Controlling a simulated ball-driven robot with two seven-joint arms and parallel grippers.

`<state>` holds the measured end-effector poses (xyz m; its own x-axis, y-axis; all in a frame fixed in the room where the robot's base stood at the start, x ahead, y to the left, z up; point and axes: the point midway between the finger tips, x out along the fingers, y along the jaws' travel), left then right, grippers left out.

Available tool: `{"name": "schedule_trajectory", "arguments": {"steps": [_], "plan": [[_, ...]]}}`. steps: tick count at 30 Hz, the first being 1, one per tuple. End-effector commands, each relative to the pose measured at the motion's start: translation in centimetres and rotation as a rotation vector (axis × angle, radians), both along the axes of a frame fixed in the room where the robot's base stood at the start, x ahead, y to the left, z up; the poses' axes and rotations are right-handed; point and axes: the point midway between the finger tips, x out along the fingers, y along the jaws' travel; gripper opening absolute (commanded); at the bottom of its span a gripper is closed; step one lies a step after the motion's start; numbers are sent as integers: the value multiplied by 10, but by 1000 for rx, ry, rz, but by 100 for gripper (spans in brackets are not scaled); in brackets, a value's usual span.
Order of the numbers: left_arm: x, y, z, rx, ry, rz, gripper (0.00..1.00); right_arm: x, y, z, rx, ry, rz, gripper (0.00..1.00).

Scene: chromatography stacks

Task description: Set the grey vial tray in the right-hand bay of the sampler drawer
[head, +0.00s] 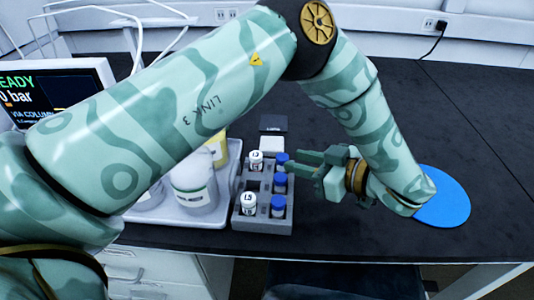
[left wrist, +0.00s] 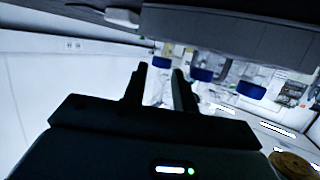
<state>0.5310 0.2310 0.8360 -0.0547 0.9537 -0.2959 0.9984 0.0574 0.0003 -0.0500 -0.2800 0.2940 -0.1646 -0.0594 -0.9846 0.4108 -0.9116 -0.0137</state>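The grey vial tray (head: 262,225) stands on the dark bench near its front edge. It holds several vials, some with white tops and some with blue caps. My left gripper (head: 294,164) is just right of the tray, with its fingers pointing left toward the blue caps. In the left wrist view, the fingers (left wrist: 160,90) are apart with nothing clearly held between them. The tray's grey side (left wrist: 230,38) shows upside down there, with blue caps hanging below it. I cannot make out the sampler drawer or its right-hand bay. My right gripper is out of view.
A white tray (head: 182,219) with bottles stands close left of the vial tray. A small dark box (head: 273,123) lies behind it. A blue disc (head: 450,205) lies to the right. A monitor (head: 60,90) is at far left. The right rear bench is clear.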

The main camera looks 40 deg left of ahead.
Motion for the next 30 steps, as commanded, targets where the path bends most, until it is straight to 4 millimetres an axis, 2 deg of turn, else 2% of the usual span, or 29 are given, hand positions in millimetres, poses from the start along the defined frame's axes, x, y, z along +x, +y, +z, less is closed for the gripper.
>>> {"name": "schedule_trajectory", "arguments": {"steps": [5,9,17,21,30], "plan": [[-2,25,-16,0,7,3,28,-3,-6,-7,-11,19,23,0],[-4,43,-19,0,6,2,28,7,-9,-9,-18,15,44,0],[-5,48,-17,1,0,0,28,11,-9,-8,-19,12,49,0],[-5,47,-17,1,1,0,0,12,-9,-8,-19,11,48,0],[-5,47,-12,1,-1,0,0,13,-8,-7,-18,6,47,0]]}}
